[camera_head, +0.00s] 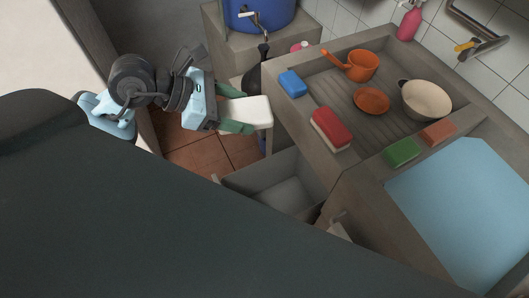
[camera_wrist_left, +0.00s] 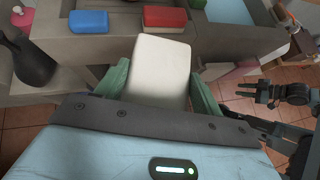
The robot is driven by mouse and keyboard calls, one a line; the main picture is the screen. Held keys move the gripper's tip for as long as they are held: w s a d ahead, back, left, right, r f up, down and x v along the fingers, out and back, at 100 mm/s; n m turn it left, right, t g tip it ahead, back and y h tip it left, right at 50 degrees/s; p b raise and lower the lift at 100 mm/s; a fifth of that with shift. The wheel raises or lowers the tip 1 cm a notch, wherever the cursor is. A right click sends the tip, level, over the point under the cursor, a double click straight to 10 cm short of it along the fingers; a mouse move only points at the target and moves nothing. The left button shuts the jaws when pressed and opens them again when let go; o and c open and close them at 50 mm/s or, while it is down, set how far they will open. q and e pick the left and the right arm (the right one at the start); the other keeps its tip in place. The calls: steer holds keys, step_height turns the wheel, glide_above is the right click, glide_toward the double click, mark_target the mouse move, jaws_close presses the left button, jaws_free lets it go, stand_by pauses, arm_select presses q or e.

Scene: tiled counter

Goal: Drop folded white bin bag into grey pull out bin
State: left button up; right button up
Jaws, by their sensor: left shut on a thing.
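The folded white bin bag (camera_head: 250,112) is a pale, block-like bundle between the green fingers of my left gripper (camera_head: 236,115). The gripper is shut on it and holds it up in the air, left of the counter's front. In the left wrist view the bag (camera_wrist_left: 158,70) stands out between the two green fingers (camera_wrist_left: 158,85). The grey pull out bin (camera_head: 285,190) is open, lower and to the right of the bag in the head view. The bag is apart from it. A dark gripper (camera_wrist_left: 268,92), seemingly my right one, shows at the right of the wrist view; its jaw state is unclear.
The counter edge is close right of the bag. On it are a blue sponge (camera_head: 292,83), a red-and-white block (camera_head: 331,130), an orange dipper (camera_head: 362,65) and a bowl (camera_head: 427,100). A dark bottle (camera_head: 255,78) stands behind my gripper. Tiled floor (camera_head: 205,157) lies below.

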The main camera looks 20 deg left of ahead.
arm_select(q)
steer(key=w+d+f+n+b, duration=0.1)
steer(key=w+f+b, duration=0.2)
steer(key=f, duration=0.9)
steer(key=w+d+f+n+t+y+b, duration=0.1)
steer(key=w+d+f+b, duration=0.1)
steer(key=f, duration=1)
steer(key=w+d+f+n+t+y+b, duration=0.1)
steer(key=w+f+b, duration=0.4)
steer(key=f, duration=0.8)
steer(key=shift+w+d, duration=0.45)
steer(key=shift+w, duration=0.4)
arm_select(e)
step_height(320, 180, down, 10)
steer(key=s+g, duration=0.1)
steer(key=s, duration=0.1)
steer(key=shift+s+r, duration=0.25)
steer(key=shift+s, duration=0.1)
arm_select(q)
step_height(320, 180, down, 6)
steer(key=b, duration=0.6)
steer(key=shift+r, duration=0.1)
arm_select(e)
steer(key=f, duration=0.2)
steer(key=w+f, duration=0.1)
steer(key=f, duration=0.2)
steer(key=shift+w+d+f, duration=0.15)
steer(key=shift+f, duration=0.05)
